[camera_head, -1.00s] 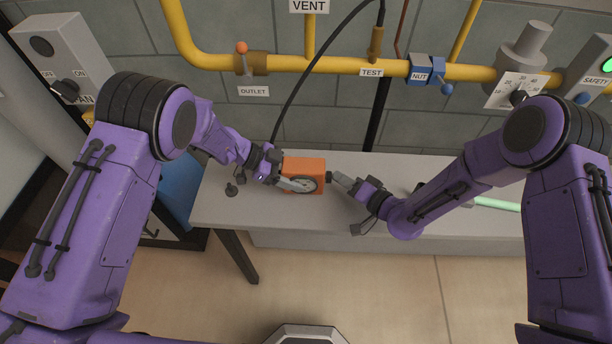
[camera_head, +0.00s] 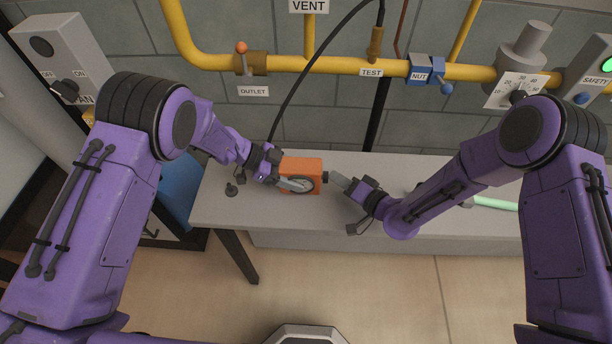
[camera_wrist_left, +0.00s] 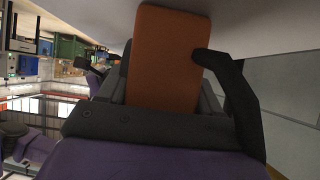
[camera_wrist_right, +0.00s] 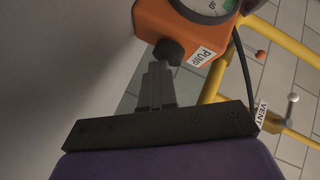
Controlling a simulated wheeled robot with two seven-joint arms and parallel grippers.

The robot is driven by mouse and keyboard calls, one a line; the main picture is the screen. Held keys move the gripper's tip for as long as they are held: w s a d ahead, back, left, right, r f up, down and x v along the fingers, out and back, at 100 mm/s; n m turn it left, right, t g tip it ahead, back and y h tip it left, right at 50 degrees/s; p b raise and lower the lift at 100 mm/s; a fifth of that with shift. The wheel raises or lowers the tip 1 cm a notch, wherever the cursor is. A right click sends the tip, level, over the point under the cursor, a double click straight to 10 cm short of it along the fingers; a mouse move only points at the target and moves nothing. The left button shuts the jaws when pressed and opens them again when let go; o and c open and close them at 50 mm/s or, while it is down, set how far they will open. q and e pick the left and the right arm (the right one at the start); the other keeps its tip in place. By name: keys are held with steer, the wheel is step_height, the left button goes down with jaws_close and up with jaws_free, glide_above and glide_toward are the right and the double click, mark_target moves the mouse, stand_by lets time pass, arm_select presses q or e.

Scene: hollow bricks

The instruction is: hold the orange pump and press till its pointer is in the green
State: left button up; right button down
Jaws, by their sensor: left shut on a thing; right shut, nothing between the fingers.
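The orange pump (camera_head: 304,166) stands on the grey bench, with a round dial (camera_head: 303,185) on its face and a dark knob (camera_head: 325,177) on its right side. My left gripper (camera_head: 287,182) is shut on the pump; its orange body (camera_wrist_left: 165,60) fills the space between the fingers in the left wrist view. My right gripper (camera_head: 336,178) is shut and empty, its fingertips at the knob; I cannot tell whether they touch it. In the right wrist view the knob (camera_wrist_right: 168,50) is just ahead of the fingers. The dial (camera_wrist_right: 210,8) is cut off there, showing some green; its pointer is not readable.
A black hose (camera_head: 300,82) runs from the pump up to the yellow pipe (camera_head: 330,66) at the TEST fitting. A light green rod (camera_head: 496,203) lies on the bench (camera_head: 270,212) at the right.

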steer(key=shift+a, duration=0.1)
steer(key=shift+d, duration=3.5)
steer(key=shift+d, duration=1)
steer(key=a, duration=0.8)
steer(key=shift+a, duration=0.55)
stand_by(0.7)
